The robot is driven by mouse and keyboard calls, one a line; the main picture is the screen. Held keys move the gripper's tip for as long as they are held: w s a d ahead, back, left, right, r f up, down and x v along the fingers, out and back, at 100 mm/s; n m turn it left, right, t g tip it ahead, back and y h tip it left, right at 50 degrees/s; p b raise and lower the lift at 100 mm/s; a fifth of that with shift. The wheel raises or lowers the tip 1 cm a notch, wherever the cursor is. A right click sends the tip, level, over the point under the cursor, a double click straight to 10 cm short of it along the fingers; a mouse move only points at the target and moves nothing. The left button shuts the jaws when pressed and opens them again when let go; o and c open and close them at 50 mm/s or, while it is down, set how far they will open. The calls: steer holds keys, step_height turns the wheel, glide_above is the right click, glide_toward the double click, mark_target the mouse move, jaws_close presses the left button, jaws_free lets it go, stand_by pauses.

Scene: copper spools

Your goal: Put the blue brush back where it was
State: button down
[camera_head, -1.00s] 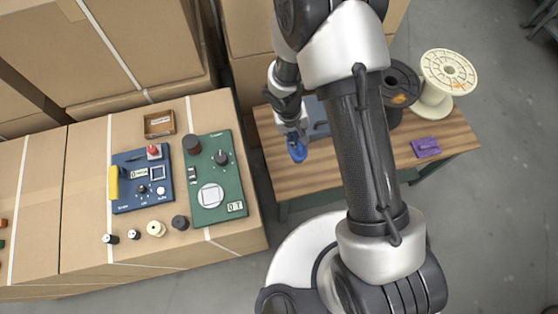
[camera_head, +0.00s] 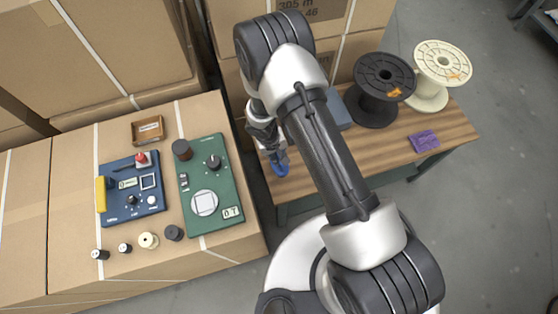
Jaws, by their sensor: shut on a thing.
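The blue brush (camera_head: 280,167) shows just below the tip of my gripper (camera_head: 275,153), over the left end of the wooden table (camera_head: 395,153). My gripper is shut on the brush. The fingers are small and partly dark against the arm, so the exact grip is hard to see. I cannot tell whether the brush touches the table top.
A black spool (camera_head: 380,88), a cream spool (camera_head: 437,72) and a purple block (camera_head: 424,141) stand on the table. A grey-blue object (camera_head: 338,110) is partly hidden behind my arm. Left, cardboard boxes carry a blue panel (camera_head: 131,188), a green panel (camera_head: 209,186) and a small open box (camera_head: 148,130).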

steer(key=shift+f+b, duration=0.5)
steer(key=shift+f, duration=1.4)
steer(key=shift+f+b, duration=0.2)
steer(key=shift+b, duration=0.1)
steer(key=c, duration=1.6)
jaws_free()
steer(key=shift+r, duration=0.1)
